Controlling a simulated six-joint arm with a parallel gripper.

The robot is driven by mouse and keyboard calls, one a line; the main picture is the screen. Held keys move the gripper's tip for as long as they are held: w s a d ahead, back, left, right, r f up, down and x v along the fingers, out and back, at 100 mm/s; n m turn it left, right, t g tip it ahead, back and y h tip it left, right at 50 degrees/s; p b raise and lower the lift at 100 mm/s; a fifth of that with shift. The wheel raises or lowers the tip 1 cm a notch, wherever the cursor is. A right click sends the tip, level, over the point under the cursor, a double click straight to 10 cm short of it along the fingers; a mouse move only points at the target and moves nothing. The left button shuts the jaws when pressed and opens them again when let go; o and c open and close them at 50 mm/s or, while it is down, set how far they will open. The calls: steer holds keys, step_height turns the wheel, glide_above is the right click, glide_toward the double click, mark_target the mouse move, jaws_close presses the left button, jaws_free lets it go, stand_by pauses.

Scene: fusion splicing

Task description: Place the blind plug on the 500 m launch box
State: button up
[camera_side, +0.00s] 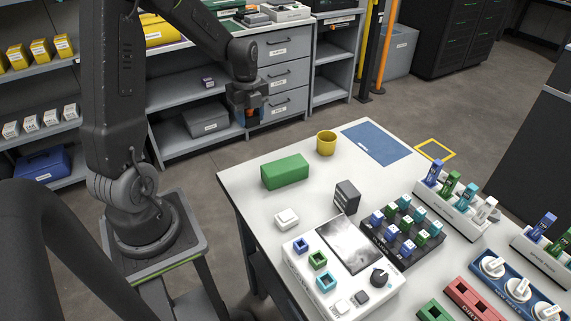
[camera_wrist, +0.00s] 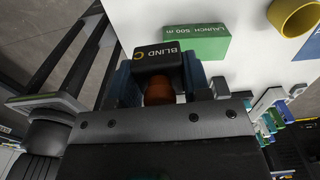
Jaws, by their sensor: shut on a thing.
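The blind plug (camera_wrist: 158,62) is a black block with an orange-brown lower part, lettered "BLIND C" in the wrist view. My gripper (camera_side: 249,105) is shut on it, with a finger on each side in the wrist view. The 500 m launch box (camera_side: 285,171) is a green block on the table, right of and below my gripper in the picture. Its label "LAUNCH 500 m" shows in the wrist view (camera_wrist: 190,40). Nothing is seen resting on its top.
A yellow cup (camera_side: 326,143) stands just behind the green box, and a blue mat (camera_side: 376,143) lies to its right. A dark grey block (camera_side: 347,197), a white device with a screen (camera_side: 348,245) and racks of coloured plugs fill the front and right. The table's left edge is clear.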

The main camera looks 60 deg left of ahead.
steer(key=shift+s+r, duration=0.1)
steer(key=shift+s, duration=0.8)
glide_above(285, 165)
step_height(285, 165, down, 7)
steer(key=shift+a+r, duration=0.1)
steer(key=shift+a, duration=0.05)
steer(key=shift+f, duration=2.15)
steer(key=shift+f, duration=0.1)
steer(key=o, duration=0.9)
steer(key=shift+o, duration=0.2)
